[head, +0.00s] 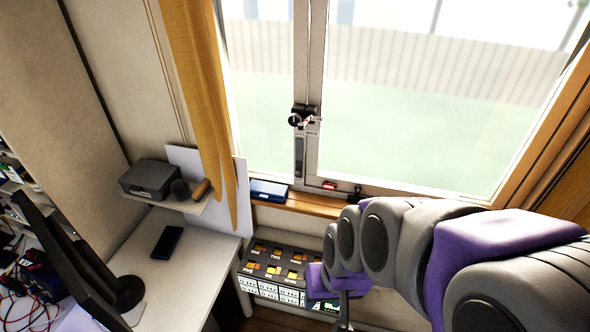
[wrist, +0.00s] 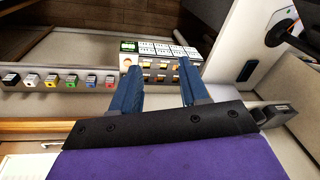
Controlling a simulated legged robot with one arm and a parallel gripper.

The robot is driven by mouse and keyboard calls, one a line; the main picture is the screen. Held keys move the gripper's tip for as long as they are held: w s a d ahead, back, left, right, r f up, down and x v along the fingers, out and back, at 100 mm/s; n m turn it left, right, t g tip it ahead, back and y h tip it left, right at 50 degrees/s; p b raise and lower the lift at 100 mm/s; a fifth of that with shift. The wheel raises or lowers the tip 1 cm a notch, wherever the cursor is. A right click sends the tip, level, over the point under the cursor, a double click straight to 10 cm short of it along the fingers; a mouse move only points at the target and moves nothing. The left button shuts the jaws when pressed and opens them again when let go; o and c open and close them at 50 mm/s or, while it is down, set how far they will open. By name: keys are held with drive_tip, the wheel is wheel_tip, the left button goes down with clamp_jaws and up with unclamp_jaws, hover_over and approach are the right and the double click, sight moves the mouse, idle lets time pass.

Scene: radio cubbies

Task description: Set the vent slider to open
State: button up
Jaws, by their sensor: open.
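On the window's middle post in the head view there is a black round fitting (head: 300,118) with small labels. Below it is a narrow vertical grey strip (head: 299,160). One of these may be the vent slider, but its label and setting are too small to read. A small red piece (head: 329,185) and a small black piece (head: 355,193) sit at the bottom of the frame. My gripper (wrist: 158,68) is open and empty in the wrist view, its blue fingers spread in front of a switch panel. It is low and apart from the window post.
The switch panel (head: 270,268) with orange switches stands below the sill. A blue box (head: 269,190) lies on the wooden sill (head: 310,203). A phone (head: 167,241) lies on the white desk (head: 190,270). A yellow curtain (head: 200,80) hangs left of the window. Coloured plugs (wrist: 72,80) line a rail.

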drive_tip(key=w+a+f+t+y, duration=0.1)
drive_tip(key=w+a+f+t, duration=0.25)
drive_tip(key=w+a, duration=0.65)
drive_tip(key=m+t+h+b, duration=0.4)
drive_tip(key=t+h, duration=0.4)
drive_tip(key=t, duration=0.5)
approach(296, 176)
drive_tip(key=shift+g, duration=0.25)
drive_tip(key=x, duration=0.3)
drive_tip(key=b+x, duration=0.1)
drive_tip(key=x, duration=0.2)
drive_tip(key=b+x, duration=0.1)
drive_tip(key=x, duration=0.2)
drive_tip(key=shift+w+r, duration=0.15)
drive_tip(key=shift+r, duration=0.15)
drive_tip(key=shift+c, duration=0.3)
clamp_jaws()
